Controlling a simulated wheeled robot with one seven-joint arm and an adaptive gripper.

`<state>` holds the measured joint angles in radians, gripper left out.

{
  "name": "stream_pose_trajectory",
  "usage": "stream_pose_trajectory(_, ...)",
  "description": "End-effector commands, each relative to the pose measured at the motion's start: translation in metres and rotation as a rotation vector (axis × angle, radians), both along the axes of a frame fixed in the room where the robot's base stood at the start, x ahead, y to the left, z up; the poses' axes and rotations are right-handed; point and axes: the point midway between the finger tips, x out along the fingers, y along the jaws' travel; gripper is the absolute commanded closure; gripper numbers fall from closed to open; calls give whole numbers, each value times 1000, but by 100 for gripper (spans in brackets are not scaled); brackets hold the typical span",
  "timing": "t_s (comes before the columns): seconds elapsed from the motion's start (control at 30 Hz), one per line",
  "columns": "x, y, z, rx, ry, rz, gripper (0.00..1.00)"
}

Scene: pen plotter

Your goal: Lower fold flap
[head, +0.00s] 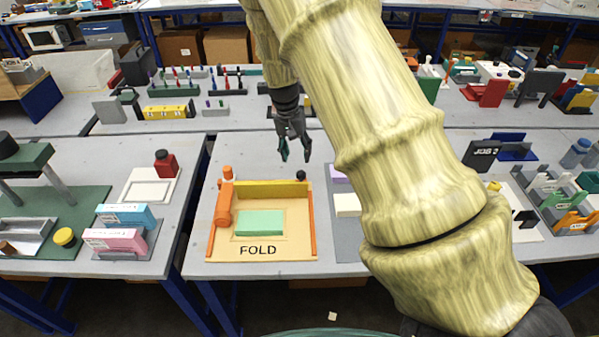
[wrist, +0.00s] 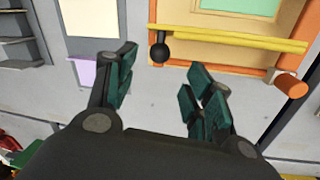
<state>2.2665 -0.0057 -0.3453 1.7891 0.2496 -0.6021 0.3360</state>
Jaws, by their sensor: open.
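The fold station (head: 220,249), a tan board marked FOLD, sits on the table in the head view. Its yellow flap (head: 270,189) stands along the back edge, seemingly upright, with a black ball knob (head: 301,175) near its right end. A green block (head: 259,223) lies flat on the board in front of it. My gripper (head: 295,155) is open and empty above the table, behind the knob. In the wrist view the knob (wrist: 158,52) shows just beyond the open fingers (wrist: 163,72), roughly between them sideways, and the yellow flap edge (wrist: 230,38) runs across.
Racks of coloured pegs (head: 173,86) stand on the table behind. The tabletop behind the station is mostly clear.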

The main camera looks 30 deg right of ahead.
Motion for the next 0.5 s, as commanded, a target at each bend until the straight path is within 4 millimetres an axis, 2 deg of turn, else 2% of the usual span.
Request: stream_pose_trajectory(0.5, -7, -7, -63, 1, 1, -1, 48)
